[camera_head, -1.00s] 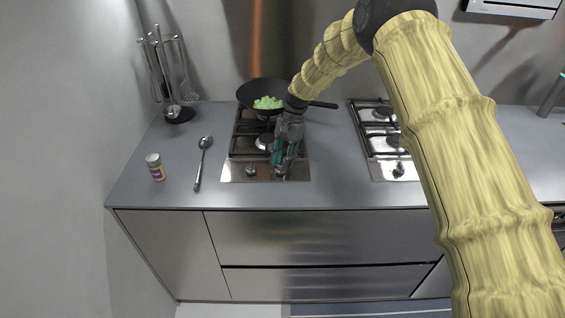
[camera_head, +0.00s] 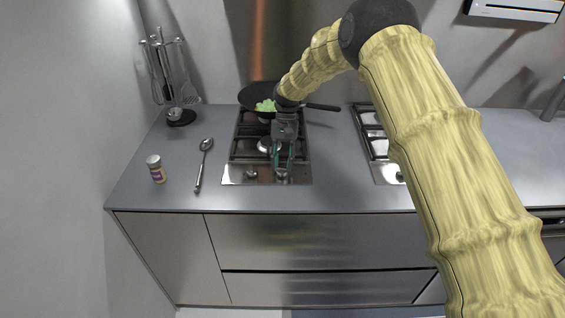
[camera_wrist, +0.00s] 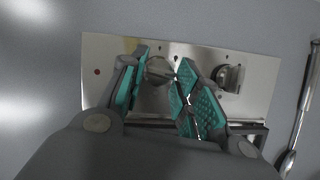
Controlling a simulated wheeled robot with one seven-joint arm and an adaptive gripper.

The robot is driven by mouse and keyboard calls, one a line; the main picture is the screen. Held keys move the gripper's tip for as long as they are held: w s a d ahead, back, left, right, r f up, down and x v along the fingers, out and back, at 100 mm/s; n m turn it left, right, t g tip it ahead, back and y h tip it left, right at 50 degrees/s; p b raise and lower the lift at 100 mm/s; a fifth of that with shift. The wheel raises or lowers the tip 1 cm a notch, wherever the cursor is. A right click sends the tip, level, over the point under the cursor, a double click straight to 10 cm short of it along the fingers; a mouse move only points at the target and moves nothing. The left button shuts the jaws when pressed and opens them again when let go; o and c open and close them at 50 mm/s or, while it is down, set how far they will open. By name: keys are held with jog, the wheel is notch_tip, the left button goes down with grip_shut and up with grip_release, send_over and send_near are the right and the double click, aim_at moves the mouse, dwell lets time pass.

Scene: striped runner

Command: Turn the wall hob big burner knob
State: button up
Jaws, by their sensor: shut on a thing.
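The left hob (camera_head: 236,173) has two metal knobs on its front steel panel. My gripper (camera_head: 283,166) reaches down over the right-hand knob (camera_head: 282,176). In the wrist view, where the panel (camera_wrist: 105,70) looks turned around, this knob (camera_wrist: 158,70) sits between the teal finger pads of my gripper (camera_wrist: 160,66), which is shut on it. The other knob (camera_wrist: 230,77) is free, to the right in the wrist view; in the head view it is the left knob (camera_head: 251,174). I cannot tell which knob serves the big burner.
A dark pan (camera_head: 252,96) with green food stands on the back of the hob, its handle pointing right. A second hob (camera_head: 386,172) is partly behind my arm.

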jog(key=shift+r, duration=0.1)
jog(key=o, duration=1)
jog(key=v, duration=1.2)
